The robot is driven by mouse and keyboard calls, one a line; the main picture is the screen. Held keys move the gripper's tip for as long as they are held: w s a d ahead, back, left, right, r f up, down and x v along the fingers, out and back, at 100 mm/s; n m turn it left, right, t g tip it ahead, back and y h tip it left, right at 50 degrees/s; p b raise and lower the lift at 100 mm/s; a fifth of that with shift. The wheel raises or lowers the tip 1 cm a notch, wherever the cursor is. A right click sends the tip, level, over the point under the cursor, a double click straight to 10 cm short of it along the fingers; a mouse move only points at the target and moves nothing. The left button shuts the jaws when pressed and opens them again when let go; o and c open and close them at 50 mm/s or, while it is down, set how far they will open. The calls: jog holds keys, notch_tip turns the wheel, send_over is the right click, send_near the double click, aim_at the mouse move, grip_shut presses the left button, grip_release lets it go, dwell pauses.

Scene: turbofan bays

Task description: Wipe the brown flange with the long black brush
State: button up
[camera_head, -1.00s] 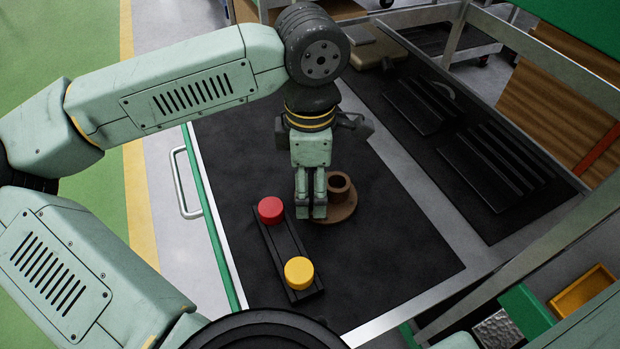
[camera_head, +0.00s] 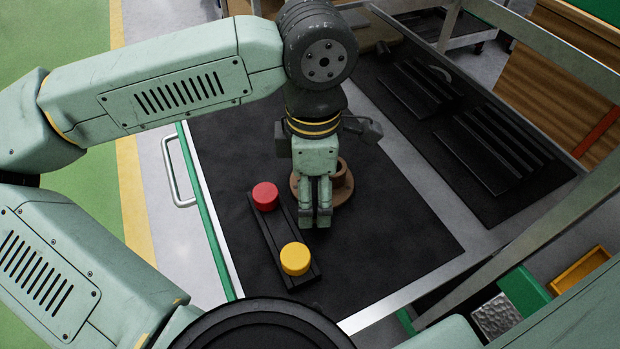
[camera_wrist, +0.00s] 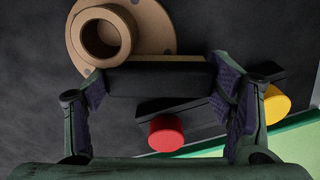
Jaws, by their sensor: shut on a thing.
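The brown flange (camera_head: 343,194) lies on the black mat, a round disc with a raised hollow collar; my gripper partly hides it in the head view. In the wrist view the flange (camera_wrist: 154,38) is at the upper left, just beyond the held piece. My gripper (camera_head: 316,219) points down at the flange's near side. It is shut on a black block, seemingly the long black brush (camera_wrist: 160,80), with a tan strip along its far edge. The brush spans between the fingers in the wrist view and is hidden by them in the head view. Contact with the flange cannot be told.
A black bar (camera_head: 271,232) with a red knob (camera_head: 265,196) and a yellow knob (camera_head: 295,259) lies left of my gripper, close by. Slotted black racks (camera_head: 500,150) stand at the right on another mat. The mat (camera_head: 400,245) right of the flange is clear.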

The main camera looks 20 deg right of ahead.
jog(key=shift+f, duration=0.2)
jog(key=shift+b, duration=0.3)
jog(key=shift+w+d, duration=0.1)
jog(key=shift+w, duration=0.65)
jog(key=shift+c, duration=0.5)
jog(key=shift+w+d+r+b, duration=0.15)
jog(key=shift+w+b, duration=0.35)
jog(key=shift+w, duration=0.75)
jog(key=shift+r+p, duration=1.8)
jog(key=shift+r, duration=1.25)
